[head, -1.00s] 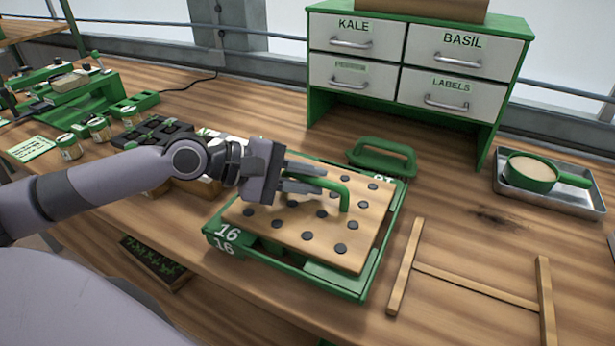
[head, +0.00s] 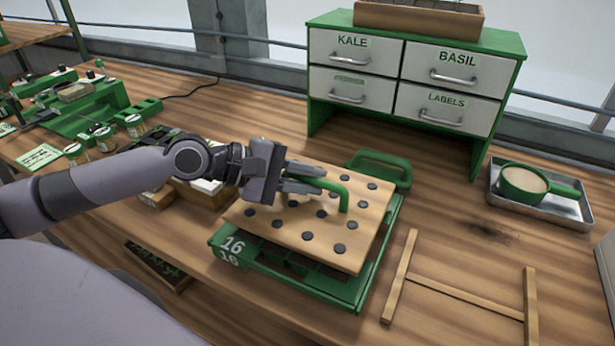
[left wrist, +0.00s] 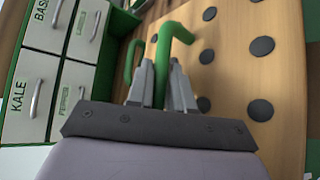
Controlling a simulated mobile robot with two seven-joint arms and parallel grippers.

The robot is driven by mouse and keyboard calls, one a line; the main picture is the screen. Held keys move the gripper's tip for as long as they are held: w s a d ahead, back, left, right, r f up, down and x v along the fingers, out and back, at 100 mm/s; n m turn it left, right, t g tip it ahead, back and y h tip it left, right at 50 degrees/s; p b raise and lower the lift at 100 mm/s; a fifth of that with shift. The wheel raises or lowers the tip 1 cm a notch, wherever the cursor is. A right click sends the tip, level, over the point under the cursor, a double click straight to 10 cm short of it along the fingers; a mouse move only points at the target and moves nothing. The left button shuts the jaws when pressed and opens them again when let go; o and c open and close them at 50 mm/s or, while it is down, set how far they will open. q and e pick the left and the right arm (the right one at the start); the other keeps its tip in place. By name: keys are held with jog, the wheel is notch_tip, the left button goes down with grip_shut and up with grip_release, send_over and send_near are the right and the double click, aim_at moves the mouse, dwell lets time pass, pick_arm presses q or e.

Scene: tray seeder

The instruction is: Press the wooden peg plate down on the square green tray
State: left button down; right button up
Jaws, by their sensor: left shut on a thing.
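The wooden peg plate (head: 300,237) is a flat light-wood board with rows of dark round pegs and a green bar handle (head: 343,193). My left gripper (head: 318,187) is shut on that handle; the left wrist view shows the fingers (left wrist: 163,85) on either side of the green bar. The square green tray (head: 340,290), marked 16, lies on the bench below the plate. The plate appears raised above the tray, with a gap at the front and left edges. The plate hides most of the tray's inside. My right gripper is out of view.
A green loop-handled piece (head: 382,168) stands just behind the plate. A wooden frame (head: 465,300) lies to the right, and a metal tray (head: 558,208) with a green scoop (head: 523,182) farther right. A drawer cabinet (head: 415,80) stands behind. Small boxes (head: 205,190) sit left.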

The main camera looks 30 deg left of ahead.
pick_arm(q)
jog(key=shift+r+p, duration=1.2)
jog(key=shift+r, duration=0.15)
jog(key=shift+r+p, duration=1)
jog(key=shift+r, duration=0.35)
jog(key=shift+s+d+f+m+g+h, duration=0.15)
jog(key=shift+s+d+m+h, duration=0.1)
jog(key=shift+d, duration=0.45)
jog(key=shift+s+d+f+m+g+h, duration=0.15)
jog(key=shift+s+d+m, duration=0.1)
jog(key=shift+d, duration=0.4)
jog(key=shift+s+d+f+m, duration=0.15)
jog(key=shift+s+d+m, duration=0.15)
jog(key=shift+s+d, duration=0.1)
jog(key=shift+s+f+h, duration=0.3)
jog(key=shift+s+f, duration=0.1)
jog(key=shift+f, duration=0.05)
jog(key=shift+s+a+f+g, duration=0.3)
jog(key=shift+s+a+f, duration=0.35)
jog(key=shift+s+f, duration=0.25)
jog(key=shift+w, duration=0.1)
